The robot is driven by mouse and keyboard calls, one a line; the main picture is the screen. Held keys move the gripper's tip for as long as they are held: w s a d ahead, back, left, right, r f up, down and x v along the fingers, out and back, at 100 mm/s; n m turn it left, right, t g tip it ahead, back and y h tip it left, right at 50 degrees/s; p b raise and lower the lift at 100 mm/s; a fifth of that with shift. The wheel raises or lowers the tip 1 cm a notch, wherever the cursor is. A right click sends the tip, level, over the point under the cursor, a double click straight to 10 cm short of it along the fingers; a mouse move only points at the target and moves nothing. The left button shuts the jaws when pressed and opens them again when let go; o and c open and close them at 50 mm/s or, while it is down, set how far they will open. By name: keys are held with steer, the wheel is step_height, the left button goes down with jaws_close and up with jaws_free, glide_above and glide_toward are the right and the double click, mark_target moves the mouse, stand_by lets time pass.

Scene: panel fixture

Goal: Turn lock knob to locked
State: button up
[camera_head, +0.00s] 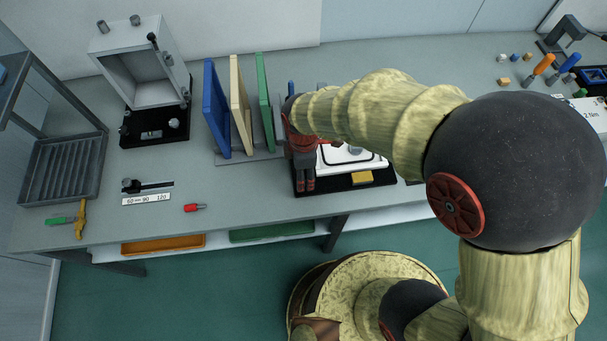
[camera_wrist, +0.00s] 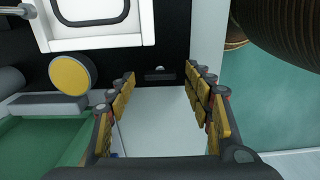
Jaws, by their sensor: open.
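A black-based panel fixture (camera_head: 331,184) with a white framed panel (camera_head: 345,158) stands at the middle of the bench, partly hidden by my arm. A yellow part (camera_head: 361,178) sits at its front right. In the wrist view a round yellow disc (camera_wrist: 70,75) lies left of my fingers, apart from them. My gripper (camera_head: 305,186) points down at the fixture's left front. In the wrist view my gripper (camera_wrist: 164,84) is open, with nothing between its fingers.
Blue, cream and green upright panels (camera_head: 240,105) stand close left of my gripper. A white open box (camera_head: 141,75) on a black base is farther left. A red-tipped piece (camera_head: 194,208) lies near the front edge.

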steer(key=shift+f, duration=0.6)
steer(key=c, duration=0.4)
steer(key=c, duration=0.7)
steer(key=shift+c, duration=0.3)
